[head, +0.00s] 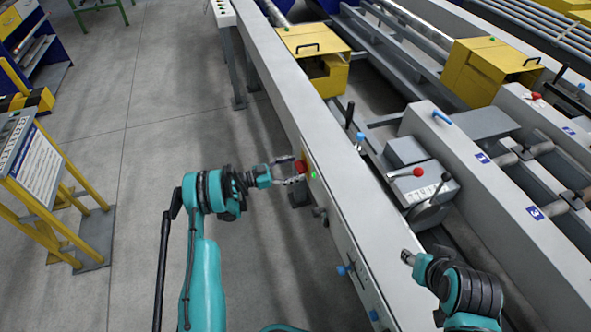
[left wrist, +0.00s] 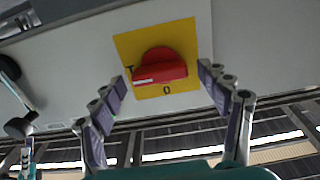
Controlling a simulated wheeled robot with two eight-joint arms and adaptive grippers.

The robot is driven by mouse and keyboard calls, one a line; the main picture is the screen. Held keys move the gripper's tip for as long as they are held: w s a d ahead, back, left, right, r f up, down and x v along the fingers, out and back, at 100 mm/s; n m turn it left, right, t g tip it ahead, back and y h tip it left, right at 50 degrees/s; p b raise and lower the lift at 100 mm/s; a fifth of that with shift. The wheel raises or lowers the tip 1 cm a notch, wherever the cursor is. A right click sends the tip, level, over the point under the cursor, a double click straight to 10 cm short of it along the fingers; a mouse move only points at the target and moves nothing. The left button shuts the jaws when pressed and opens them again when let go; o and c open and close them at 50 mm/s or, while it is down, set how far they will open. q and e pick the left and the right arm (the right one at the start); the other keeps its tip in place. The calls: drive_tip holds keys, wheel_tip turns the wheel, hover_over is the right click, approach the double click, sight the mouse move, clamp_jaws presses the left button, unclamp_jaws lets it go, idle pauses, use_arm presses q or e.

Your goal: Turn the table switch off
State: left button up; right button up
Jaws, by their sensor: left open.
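The table switch is a red rotary knob (left wrist: 160,68) on a yellow plate (left wrist: 185,36) on the grey table's side. In the left wrist view its bar lies nearly level, its white mark toward the "I" at left; a "0" is printed below. In the head view the red knob (head: 300,166) shows at the table's near side. My left gripper (head: 291,170) is open, with a finger on either side of the knob. In the wrist view, the left gripper's fingertips (left wrist: 162,83) look apart from it. My right gripper (head: 408,257) is over the table, its jaws too small to judge.
The long grey table (head: 345,205) runs diagonally. A green light (head: 313,175) and a blue knob (head: 341,270) are on its side. A yellow-framed sign stand (head: 40,165) stands at left. The floor between is clear.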

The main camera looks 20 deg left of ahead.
use_arm(q)
drive_tip(key=shift+w+d, duration=0.2)
drive_tip(key=shift+c, duration=0.3)
drive_tip(key=c, duration=1.1)
